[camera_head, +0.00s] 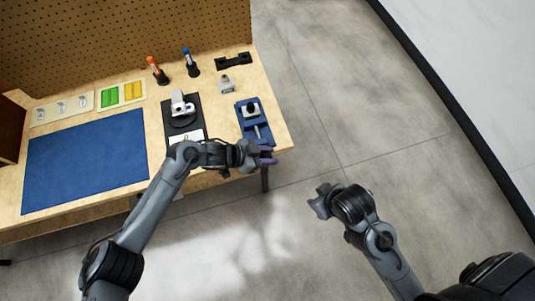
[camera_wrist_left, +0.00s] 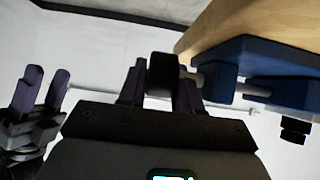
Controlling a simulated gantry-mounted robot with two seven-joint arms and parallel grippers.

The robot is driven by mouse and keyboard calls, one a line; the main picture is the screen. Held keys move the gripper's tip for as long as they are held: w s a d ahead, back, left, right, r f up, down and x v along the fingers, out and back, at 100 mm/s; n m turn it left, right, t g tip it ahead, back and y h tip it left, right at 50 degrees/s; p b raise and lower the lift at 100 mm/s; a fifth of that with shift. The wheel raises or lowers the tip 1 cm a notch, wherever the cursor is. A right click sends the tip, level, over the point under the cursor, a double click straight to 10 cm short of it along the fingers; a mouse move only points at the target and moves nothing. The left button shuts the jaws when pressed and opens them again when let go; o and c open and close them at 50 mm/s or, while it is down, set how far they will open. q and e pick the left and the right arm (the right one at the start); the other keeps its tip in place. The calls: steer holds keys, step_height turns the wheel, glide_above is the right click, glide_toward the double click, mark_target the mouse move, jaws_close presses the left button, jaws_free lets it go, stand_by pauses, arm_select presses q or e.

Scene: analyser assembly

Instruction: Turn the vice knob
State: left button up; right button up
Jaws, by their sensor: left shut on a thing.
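The blue vice (camera_head: 241,116) sits at the right front corner of the workbench. My left gripper (camera_head: 268,156) is at its front end, just past the bench edge. In the left wrist view, the vice's blue body (camera_wrist_left: 262,62) is at the upper right, with a metal screw running left to a black knob (camera_wrist_left: 163,70). My left gripper's purple fingers (camera_wrist_left: 160,92) are shut on this knob, one on each side. The knob is hidden behind the gripper in the head view. My right gripper (camera_head: 318,202) is open and empty, out over the floor; it also shows in the left wrist view (camera_wrist_left: 43,90).
A black stand with a white device (camera_head: 182,104) is left of the vice, beneath my left arm. A small grey part (camera_head: 226,84), a black holder (camera_head: 233,61) and orange (camera_head: 153,64) and blue (camera_head: 188,57) tools stand behind. A blue mat (camera_head: 85,160) lies left.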

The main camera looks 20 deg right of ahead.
arm_select(q)
steer(key=o, duration=0.7)
steer(key=shift+f, duration=0.1)
steer(key=shift+a, duration=0.1)
steer(key=shift+a+r, duration=0.2)
steer(key=shift+r, duration=0.1)
steer(key=shift+p+v, duration=1.05)
steer(key=shift+v, duration=4)
